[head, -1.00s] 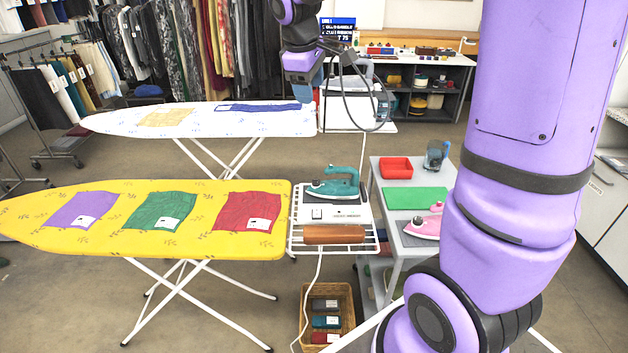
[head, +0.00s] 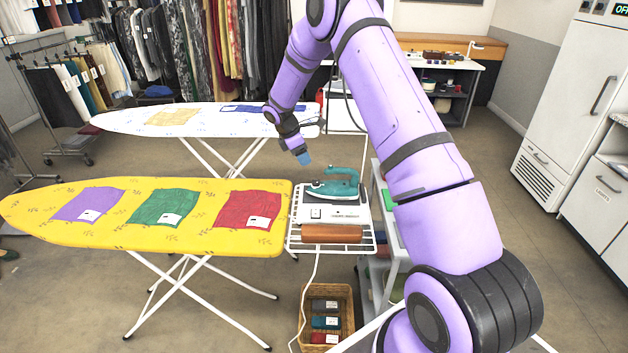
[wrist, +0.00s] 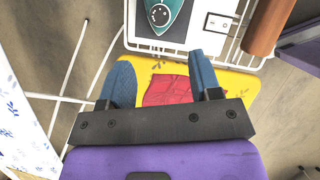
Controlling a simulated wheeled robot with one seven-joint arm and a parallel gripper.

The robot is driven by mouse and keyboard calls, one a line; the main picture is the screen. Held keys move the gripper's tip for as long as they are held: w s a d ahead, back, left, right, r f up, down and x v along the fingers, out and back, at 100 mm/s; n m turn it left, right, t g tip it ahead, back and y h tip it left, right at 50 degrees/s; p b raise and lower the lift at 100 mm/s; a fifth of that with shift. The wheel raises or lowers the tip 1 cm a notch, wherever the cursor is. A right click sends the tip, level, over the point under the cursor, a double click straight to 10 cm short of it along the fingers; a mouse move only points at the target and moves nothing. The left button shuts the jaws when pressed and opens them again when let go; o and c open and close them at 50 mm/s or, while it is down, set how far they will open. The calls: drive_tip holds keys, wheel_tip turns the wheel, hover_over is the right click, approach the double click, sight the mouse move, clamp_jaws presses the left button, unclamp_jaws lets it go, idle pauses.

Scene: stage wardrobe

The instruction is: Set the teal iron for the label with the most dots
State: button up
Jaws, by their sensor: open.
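The teal iron (head: 334,185) stands on a white box with a switch (head: 338,213) at the right end of the yellow ironing board (head: 30,215). In the wrist view the iron (wrist: 160,14) shows its dark dial at the top. Purple (head: 88,205), green (head: 163,208) and red (head: 249,210) cloths lie on the board, each with a small white label; the dots are too small to read. My gripper (head: 304,158) is above and left of the iron, apart from it. Its blue fingers (wrist: 163,80) are open and empty, over the board's end and red cloth (wrist: 168,90).
A brown roll (head: 332,234) lies on the wire rack beside the box. A basket (head: 348,333) with folded pieces stands below. A white ironing board (head: 140,130) stands behind. My arm hides most of the grey cart.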

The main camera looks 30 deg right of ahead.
sight(316, 181)
drive_tip(key=x, duration=1.1)
drive_tip(key=shift+d+f, duration=0.1)
drive_tip(key=shift+f, duration=0.2)
drive_tip(key=c, duration=0.9)
